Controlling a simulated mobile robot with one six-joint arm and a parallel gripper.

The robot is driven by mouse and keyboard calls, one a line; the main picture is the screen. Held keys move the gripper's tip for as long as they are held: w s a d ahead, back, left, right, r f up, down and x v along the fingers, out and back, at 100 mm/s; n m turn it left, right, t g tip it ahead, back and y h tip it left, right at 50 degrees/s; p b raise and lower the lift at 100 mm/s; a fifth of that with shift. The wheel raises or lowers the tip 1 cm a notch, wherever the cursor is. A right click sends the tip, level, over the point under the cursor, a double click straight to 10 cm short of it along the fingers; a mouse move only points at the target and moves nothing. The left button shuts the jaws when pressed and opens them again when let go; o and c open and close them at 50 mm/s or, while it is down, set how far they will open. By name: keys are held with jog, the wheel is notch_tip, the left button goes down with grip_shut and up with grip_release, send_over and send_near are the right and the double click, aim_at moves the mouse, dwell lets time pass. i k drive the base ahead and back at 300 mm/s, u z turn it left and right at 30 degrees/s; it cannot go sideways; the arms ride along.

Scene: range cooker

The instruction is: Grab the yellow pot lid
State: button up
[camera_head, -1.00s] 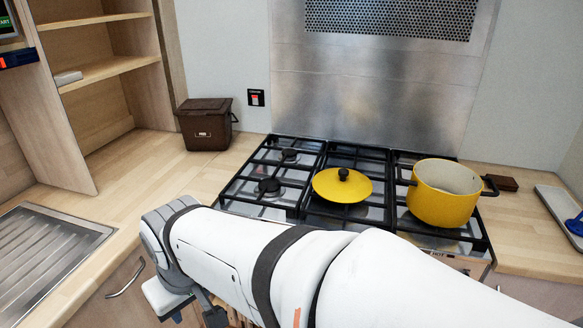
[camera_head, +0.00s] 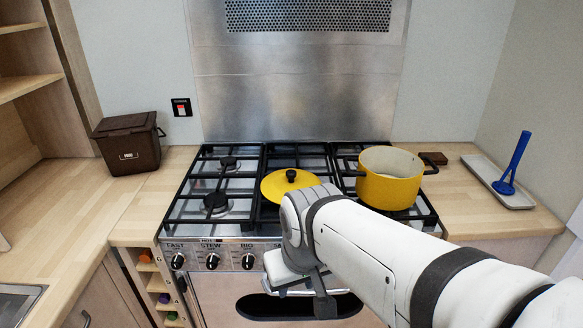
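The yellow pot lid (camera_head: 271,187), round with a black knob on top, lies flat on the middle grate of the cooker (camera_head: 240,222). My arm's end hides part of its near right edge from view. The open yellow pot (camera_head: 389,186) stands on the right grate. My gripper (camera_head: 300,286) shows only partly, below the wrist, in front of the cooker's front panel and oven handle. It is lower and nearer than the lid and apart from it. Whether its fingers are open or shut cannot be made out.
A brown lidded bin (camera_head: 128,147) stands on the left counter (camera_head: 110,205). A grey tray (camera_head: 489,172) with a blue utensil (camera_head: 515,160) lies on the right counter. A small dark brown block (camera_head: 433,158) lies behind the pot. The left grate is bare.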

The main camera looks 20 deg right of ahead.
aim_at(274, 185)
jog(key=z, duration=0.05)
jog(key=i, duration=1)
jog(key=z, duration=0.05)
